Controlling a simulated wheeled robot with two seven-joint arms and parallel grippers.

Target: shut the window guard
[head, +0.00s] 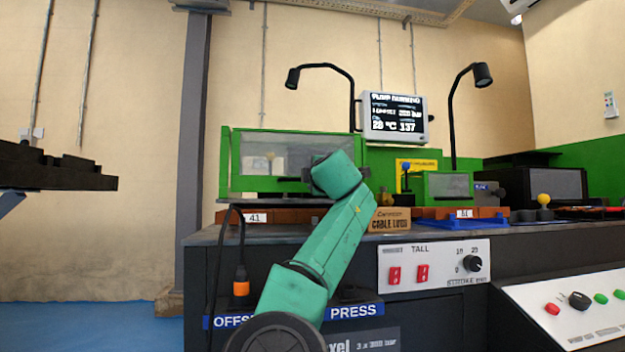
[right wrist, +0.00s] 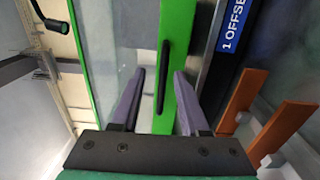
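The window guard (head: 255,155) is a clear panel in a green frame at the left of the machine in the head view. In the right wrist view its clear panel (right wrist: 120,40) and green frame bar (right wrist: 182,30) run up the picture, with a black bar handle (right wrist: 163,78) on the frame. My right gripper (right wrist: 159,76) is open, with its two grey fingers apart on either side of the handle and the green bar. Whether a finger touches them I cannot tell. In the head view my teal right arm hides the gripper and the guard's right part. My left gripper is out of view.
A blue "1 OFFSET" label (right wrist: 234,28) and orange-brown blocks (right wrist: 281,132) lie right of the fingers in the wrist view. A cable lugs box (head: 389,220), blue tray (head: 455,222) and smaller green-framed window (head: 448,186) are right of my arm. A grey post (head: 191,120) stands left.

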